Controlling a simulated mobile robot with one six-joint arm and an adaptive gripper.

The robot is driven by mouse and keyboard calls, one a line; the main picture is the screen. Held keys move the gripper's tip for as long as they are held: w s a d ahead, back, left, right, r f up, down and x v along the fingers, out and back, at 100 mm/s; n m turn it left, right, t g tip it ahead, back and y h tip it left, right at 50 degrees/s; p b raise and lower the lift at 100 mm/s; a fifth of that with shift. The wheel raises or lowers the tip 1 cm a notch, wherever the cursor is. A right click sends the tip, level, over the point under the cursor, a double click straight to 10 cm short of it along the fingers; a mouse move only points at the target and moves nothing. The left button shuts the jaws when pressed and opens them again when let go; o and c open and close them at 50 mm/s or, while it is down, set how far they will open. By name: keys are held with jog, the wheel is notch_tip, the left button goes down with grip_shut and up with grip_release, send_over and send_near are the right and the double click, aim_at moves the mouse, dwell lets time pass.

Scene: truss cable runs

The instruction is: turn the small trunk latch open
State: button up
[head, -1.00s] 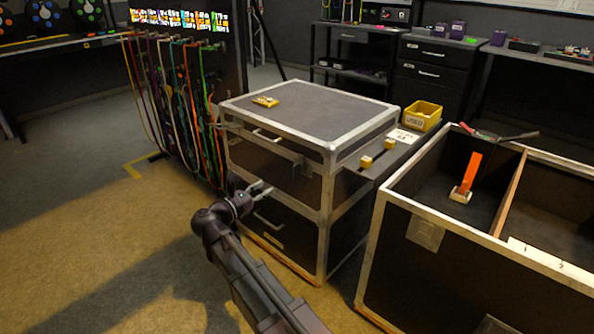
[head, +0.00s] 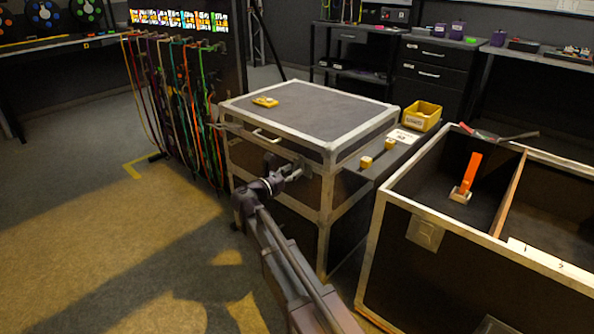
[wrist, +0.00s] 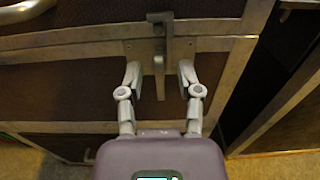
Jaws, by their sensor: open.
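The small trunk latch (wrist: 159,62) is a narrow metal lever on the trunk's front, hanging across the metal seam under the lid. In the wrist view it points down, between the two fingers of my gripper (wrist: 160,77). The fingers are open, one on each side of the latch's lower end, with a gap to it on both sides. In the head view my gripper (head: 296,172) is at the front of the black trunk (head: 283,194), near its right corner, and largely hides the latch. The trunk's lid (head: 312,112) is down.
A yellow object (head: 265,101) lies on the lid. An open case (head: 465,250) with an orange-handled tool (head: 467,175) stands close on the right. Hanging cables (head: 185,105) are at the left. A yellow bin (head: 421,115) sits behind. The floor at the front left is clear.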

jog(key=shift+w+d, duration=0.4)
jog(key=shift+w, duration=0.1)
grip_shut()
jog(key=shift+d, duration=0.15)
